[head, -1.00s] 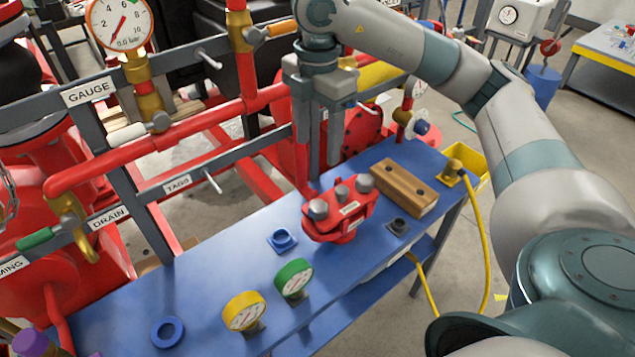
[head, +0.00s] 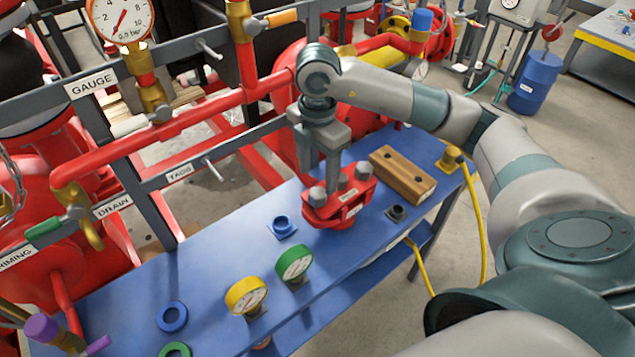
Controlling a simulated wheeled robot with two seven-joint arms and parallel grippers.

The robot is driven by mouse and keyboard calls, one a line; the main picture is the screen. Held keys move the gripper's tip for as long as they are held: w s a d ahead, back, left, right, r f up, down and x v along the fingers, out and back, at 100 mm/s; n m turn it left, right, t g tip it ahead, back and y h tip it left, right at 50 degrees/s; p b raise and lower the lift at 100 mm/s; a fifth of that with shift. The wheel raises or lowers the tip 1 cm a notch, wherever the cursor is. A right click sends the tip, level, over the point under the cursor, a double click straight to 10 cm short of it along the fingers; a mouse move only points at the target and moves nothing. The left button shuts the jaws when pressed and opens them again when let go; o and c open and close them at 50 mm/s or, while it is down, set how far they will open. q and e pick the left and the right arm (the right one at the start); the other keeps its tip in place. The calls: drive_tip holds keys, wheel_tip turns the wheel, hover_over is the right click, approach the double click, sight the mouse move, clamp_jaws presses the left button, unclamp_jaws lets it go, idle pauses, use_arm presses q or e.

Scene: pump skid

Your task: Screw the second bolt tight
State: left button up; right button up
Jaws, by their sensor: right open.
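The red flanged part (head: 343,212) sits on the blue bench. Several grey bolt heads stand on it: a left one (head: 318,197), a middle one and a right one (head: 363,172). My right gripper (head: 332,185) points straight down over the part. Its fingers are open and their tips are at the middle bolt head, which they partly hide. I cannot tell whether they touch it. How far each bolt is screwed in does not show clearly. My left gripper is out of view.
A wooden block with holes (head: 402,175) lies right of the part. A green gauge (head: 295,262), a yellow gauge (head: 246,296) and a blue ring (head: 172,316) are on the bench (head: 215,255). Red pipework (head: 195,122) stands behind the bench.

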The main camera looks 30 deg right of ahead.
sight(318, 194)
drive_tip(key=shift+f+p, duration=0.6)
drive_tip(key=shift+f, duration=1.95)
drive_tip(key=c, duration=1.2)
drive_tip(key=shift+o, duration=1.4)
drive_tip(key=shift+c, duration=1.2)
